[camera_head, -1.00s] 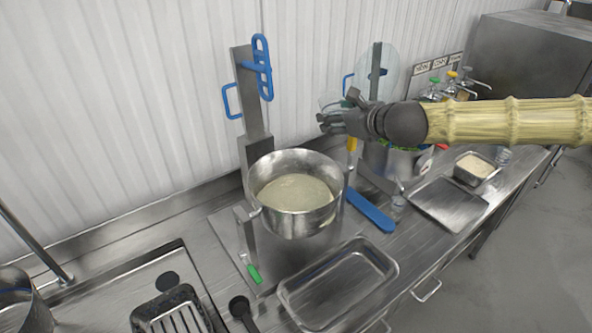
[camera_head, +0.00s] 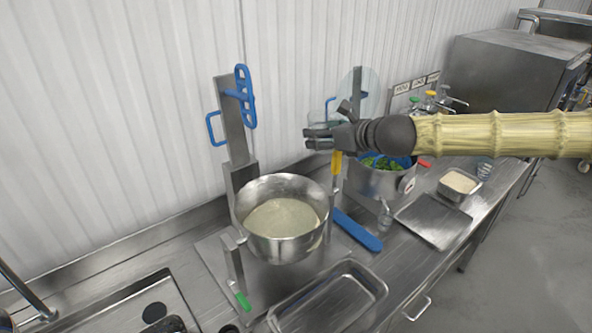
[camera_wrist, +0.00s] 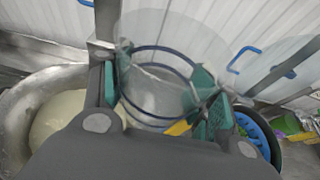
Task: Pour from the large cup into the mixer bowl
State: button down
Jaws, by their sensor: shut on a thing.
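My gripper (camera_head: 322,138) is shut on a clear large cup (camera_wrist: 158,85) with dark blue bands; its green-padded fingers hold the cup's sides in the wrist view. In the head view the cup (camera_head: 329,107) is faint and mostly hidden behind the gripper. My gripper is up and to the right of the bowl in the head view. In the wrist view the bowl (camera_wrist: 20,108) lies at left, beside the cup. I cannot tell what is in the cup.
A second steel pot (camera_head: 374,183) with greens stands right of the bowl, with a blue lever (camera_head: 357,231) between them. An empty steel tray (camera_head: 372,288) lies in front. A small pan of pale grain (camera_head: 442,192) sits at right. The white wall rises close behind.

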dwell(0.5)
jog(key=s+a+r+b, duration=0.1)
jog(key=s+r, duration=0.2)
jog(key=s, duration=0.9)
jog(key=shift+a, duration=0.35)
dwell(0.4)
jog(key=shift+d, duration=0.1)
